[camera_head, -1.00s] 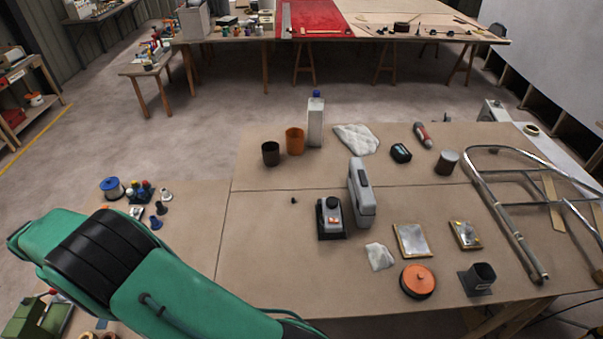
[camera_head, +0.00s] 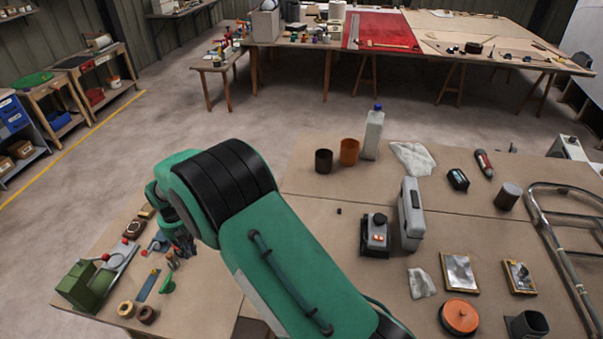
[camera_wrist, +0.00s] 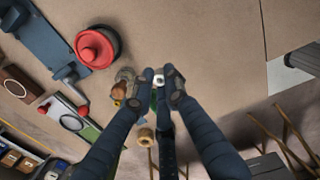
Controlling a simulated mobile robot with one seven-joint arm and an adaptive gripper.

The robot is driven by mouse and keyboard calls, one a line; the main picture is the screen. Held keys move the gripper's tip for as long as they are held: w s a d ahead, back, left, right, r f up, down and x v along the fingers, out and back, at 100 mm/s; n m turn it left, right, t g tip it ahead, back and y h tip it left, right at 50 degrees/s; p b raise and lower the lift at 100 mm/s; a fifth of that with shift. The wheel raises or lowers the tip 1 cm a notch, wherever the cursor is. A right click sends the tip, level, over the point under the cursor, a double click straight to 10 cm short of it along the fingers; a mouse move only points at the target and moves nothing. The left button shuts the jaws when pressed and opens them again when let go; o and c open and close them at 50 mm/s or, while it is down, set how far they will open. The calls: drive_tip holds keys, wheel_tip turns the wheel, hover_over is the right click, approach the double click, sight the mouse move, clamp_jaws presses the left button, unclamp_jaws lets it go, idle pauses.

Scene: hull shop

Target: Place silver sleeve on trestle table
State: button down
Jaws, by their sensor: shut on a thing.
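My gripper (camera_wrist: 156,88) is shut on a small silver piece (camera_wrist: 158,79), seen between its fingertips in the wrist view; I take it to be the silver sleeve. The fingers hide most of it. In the head view my gripper (camera_head: 182,243) is a dark shape over the left workbench, partly behind my green arm, and the sleeve cannot be made out there. A large table on trestle legs (camera_head: 440,50), with a red sheet on its left part, stands at the back.
The left bench holds a green machine (camera_head: 85,285), a tan ring (camera_head: 126,309) and several small parts. The near right bench (camera_head: 330,185) carries a white bottle (camera_head: 373,135), an orange cup (camera_head: 349,152), a grey case (camera_head: 411,215) and more. Open floor (camera_head: 290,115) lies between the benches and the back table.

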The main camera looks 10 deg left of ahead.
drive_tip(key=w+d+f+m, duration=0.1)
drive_tip(key=w+d+m, duration=0.1)
drive_tip(key=d, duration=1)
drive_tip(key=w+d+f+m, duration=0.1)
drive_tip(key=w+d, duration=0.1)
drive_tip(key=d, duration=1)
drive_tip(key=s+d+m, duration=0.1)
drive_tip(key=s+d, duration=0.1)
drive_tip(key=d, duration=0.5)
drive_tip(key=s+d+f+m+b, duration=0.1)
drive_tip(key=s+d, duration=0.1)
drive_tip(key=d, duration=0.6)
drive_tip(key=s+d+f+m, duration=0.1)
drive_tip(key=s+d+m, duration=0.1)
drive_tip(key=d, duration=0.6)
drive_tip(key=shift+s+f+b, duration=0.25)
drive_tip(key=shift+s+b, duration=0.05)
drive_tip(key=shift+w, duration=0.1)
drive_tip(key=w+a, duration=0.2)
drive_tip(key=w, duration=0.2)
drive_tip(key=w+a+f+b, duration=0.1)
drive_tip(key=w+a, duration=0.1)
drive_tip(key=w, duration=0.3)
drive_tip(key=w+a, duration=0.2)
drive_tip(key=w, duration=0.3)
drive_tip(key=shift+w+a+f+b, duration=0.2)
drive_tip(key=shift+a+f+b, duration=0.1)
drive_tip(key=shift+a+b, duration=0.1)
drive_tip(key=shift+f+b, duration=0.45)
drive_tip(key=shift+f, duration=1.3)
